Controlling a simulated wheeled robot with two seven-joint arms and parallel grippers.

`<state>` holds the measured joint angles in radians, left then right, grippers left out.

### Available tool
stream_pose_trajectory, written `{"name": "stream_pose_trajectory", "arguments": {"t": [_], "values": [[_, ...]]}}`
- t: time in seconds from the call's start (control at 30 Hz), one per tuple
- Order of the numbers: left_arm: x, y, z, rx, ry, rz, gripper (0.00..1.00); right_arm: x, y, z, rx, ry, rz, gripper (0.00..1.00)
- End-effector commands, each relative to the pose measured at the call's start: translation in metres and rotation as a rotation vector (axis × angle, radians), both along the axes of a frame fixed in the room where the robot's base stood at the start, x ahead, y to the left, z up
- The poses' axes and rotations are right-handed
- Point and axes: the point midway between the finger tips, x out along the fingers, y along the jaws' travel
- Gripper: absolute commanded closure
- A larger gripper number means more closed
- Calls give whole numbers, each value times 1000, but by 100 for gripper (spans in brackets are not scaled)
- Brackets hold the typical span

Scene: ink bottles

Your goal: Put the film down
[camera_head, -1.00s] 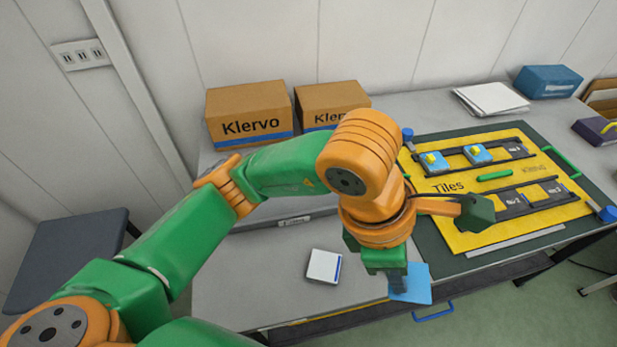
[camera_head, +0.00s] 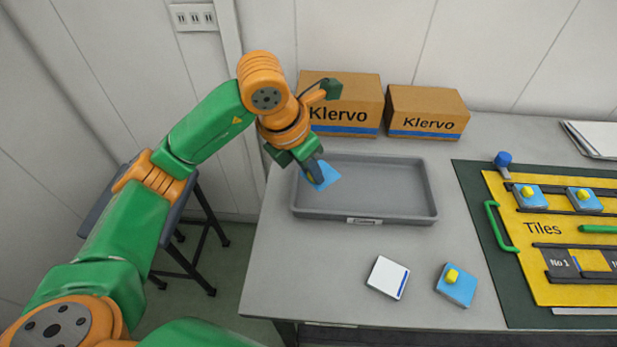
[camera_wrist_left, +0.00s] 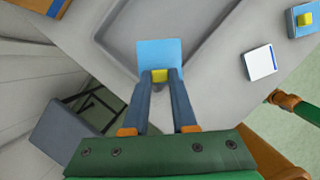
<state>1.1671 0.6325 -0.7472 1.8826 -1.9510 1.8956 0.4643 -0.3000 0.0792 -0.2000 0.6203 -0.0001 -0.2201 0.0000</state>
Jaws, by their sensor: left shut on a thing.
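My left gripper (camera_head: 311,170) is shut on a thin light-blue square film (camera_head: 326,178), pinching its yellow tab. In the left wrist view the film (camera_wrist_left: 160,52) extends flat ahead of the fingers (camera_wrist_left: 160,82), with the yellow tab (camera_wrist_left: 160,76) between them. The head view shows gripper and film over the left end of a shallow grey tray (camera_head: 365,213). The film appears above the tray floor; the exact gap is unclear.
A white tile (camera_head: 388,278) and a blue-covered tile with a yellow tab (camera_head: 462,291) lie in front of the tray. Two cardboard boxes (camera_head: 340,92) (camera_head: 428,101) stand behind it. The yellow tile board (camera_head: 540,270) is at right. A dark stool (camera_head: 110,200) stands left.

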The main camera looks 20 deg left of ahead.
Motion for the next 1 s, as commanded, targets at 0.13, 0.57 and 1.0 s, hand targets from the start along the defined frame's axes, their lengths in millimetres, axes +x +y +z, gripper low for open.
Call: {"name": "stream_pose_trajectory", "arguments": {"t": [0.13,0.57,1.0], "values": [[26,10,-34,-1,6,2,97,0,0,10,0,0,0,50],[44,16,-88,-1,-1,-5,97,0,0,25,0,1,0,50],[44,16,-97,0,-2,-5,97,0,0,14,0,0,0,50]]}}
